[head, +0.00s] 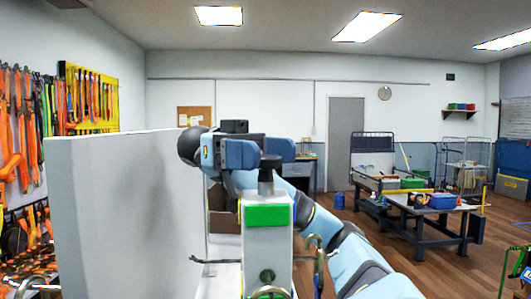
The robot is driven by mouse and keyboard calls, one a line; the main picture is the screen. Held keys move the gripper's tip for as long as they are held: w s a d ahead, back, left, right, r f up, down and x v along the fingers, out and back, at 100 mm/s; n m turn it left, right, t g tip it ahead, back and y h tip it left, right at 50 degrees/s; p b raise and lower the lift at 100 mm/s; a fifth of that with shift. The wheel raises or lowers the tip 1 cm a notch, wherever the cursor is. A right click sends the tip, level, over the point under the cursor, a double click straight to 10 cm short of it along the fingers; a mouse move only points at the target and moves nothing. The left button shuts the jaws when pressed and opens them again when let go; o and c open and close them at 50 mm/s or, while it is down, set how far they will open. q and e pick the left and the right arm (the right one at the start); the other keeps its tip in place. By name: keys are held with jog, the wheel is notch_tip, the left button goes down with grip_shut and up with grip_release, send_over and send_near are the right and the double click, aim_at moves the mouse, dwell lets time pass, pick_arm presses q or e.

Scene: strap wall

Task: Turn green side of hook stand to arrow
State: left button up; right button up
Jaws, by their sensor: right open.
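The hook stand (266,246) is an upright pale post just ahead of me, with a green patch (267,215) on the side facing me. Metal hooks stick out to its left (212,261) and right (318,258), and another is low on its front. A dark knob-like piece (266,186) sits on its top. My right arm reaches in from the lower right behind the post. My right gripper (264,161) is at the stand's top, open; its fingertips are hard to make out, and I cannot tell if it touches. I see no arrow. My left gripper is out of view.
A large pale panel (125,215) stands close on the left. Behind it hang orange straps and tools (22,135) and a yellow rack (90,98). A workbench (430,209) with bins stands at the far right. Open wooden floor lies between.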

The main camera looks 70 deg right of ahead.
notch_tip(320, 180, up, 7)
jog(key=p, duration=0.5)
jog(key=shift+f+p, duration=0.2)
jog(key=shift+p, duration=0.1)
pick_arm(q)
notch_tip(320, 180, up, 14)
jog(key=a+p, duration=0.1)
jog(key=p, duration=1.1)
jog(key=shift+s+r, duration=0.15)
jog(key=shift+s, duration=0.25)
pick_arm(e)
notch_tip(320, 180, up, 12)
jog(key=shift+r, duration=0.25)
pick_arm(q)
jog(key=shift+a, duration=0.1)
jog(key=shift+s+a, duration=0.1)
pick_arm(e)
jog(key=shift+a+f, duration=0.1)
